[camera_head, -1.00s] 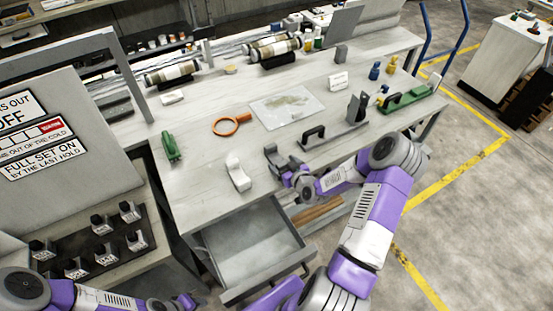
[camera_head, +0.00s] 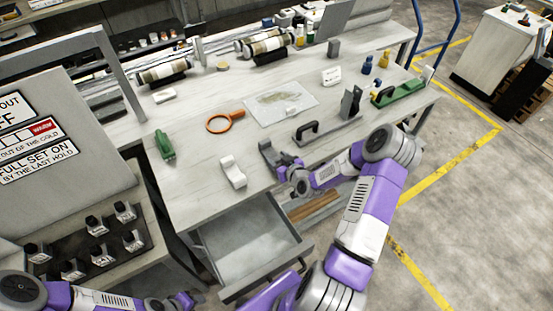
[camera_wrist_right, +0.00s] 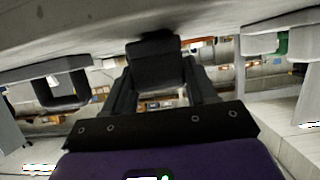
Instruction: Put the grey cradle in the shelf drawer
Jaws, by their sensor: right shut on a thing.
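The grey cradle (camera_head: 268,153) is a small dark grey piece with a raised end, near the front edge of the workbench. My right gripper (camera_head: 286,166) is shut on its near side. In the right wrist view the dark block of the cradle (camera_wrist_right: 155,62) sits between the fingers, against the bench surface; I cannot tell whether it is lifted. The shelf drawer (camera_head: 262,254) is pulled open below the bench front, left of and below the right gripper, and looks empty. My left gripper (camera_head: 188,300) is at the bottom left; its fingers are too small to read.
A white cradle (camera_head: 233,172) stands left of the grey one. A black-handled tool (camera_head: 310,131), an orange ring-shaped tool (camera_head: 222,121) and a green tool (camera_head: 165,145) lie on the bench (camera_head: 190,200). A dark tray (camera_head: 92,247) with several small blocks is at left.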

